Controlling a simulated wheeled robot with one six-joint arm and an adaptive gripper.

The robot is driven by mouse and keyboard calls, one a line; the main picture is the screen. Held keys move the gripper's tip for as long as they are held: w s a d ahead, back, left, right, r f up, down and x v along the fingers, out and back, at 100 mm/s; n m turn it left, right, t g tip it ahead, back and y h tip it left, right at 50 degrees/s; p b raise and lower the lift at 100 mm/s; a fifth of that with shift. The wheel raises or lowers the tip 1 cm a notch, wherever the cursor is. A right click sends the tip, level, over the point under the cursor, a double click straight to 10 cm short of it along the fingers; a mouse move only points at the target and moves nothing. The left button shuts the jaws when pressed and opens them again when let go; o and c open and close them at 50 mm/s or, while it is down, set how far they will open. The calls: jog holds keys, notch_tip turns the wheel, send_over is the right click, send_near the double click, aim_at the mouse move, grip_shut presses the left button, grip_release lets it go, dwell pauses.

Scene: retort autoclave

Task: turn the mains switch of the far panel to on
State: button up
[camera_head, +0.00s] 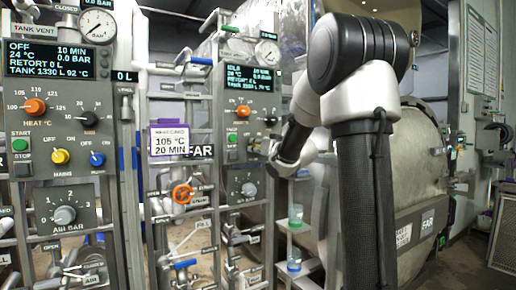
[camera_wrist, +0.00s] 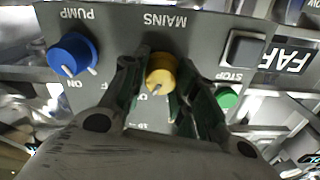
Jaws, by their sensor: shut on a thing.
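In the wrist view, which shows the far panel upside down, the yellow mains switch (camera_wrist: 161,74) sits below the MAINS label. My gripper (camera_wrist: 163,85) has a finger on each side of it and is shut on it. The switch's white mark points down and slightly left in that view, towards a partly covered label that starts with O. The fingers hide part of the markings.
A blue pump knob (camera_wrist: 73,54) and a green start button (camera_wrist: 227,97) flank the switch, with a black stop button (camera_wrist: 243,50) beyond. In the head view, the near panel (camera_head: 50,115) stands at left, and a purple-edged sign (camera_head: 170,140) hangs between the panels.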

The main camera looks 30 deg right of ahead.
jog(key=shift+m, duration=0.4)
jog(key=o, duration=1)
jog(key=s, duration=1.2)
jog(key=shift+d, duration=0.2)
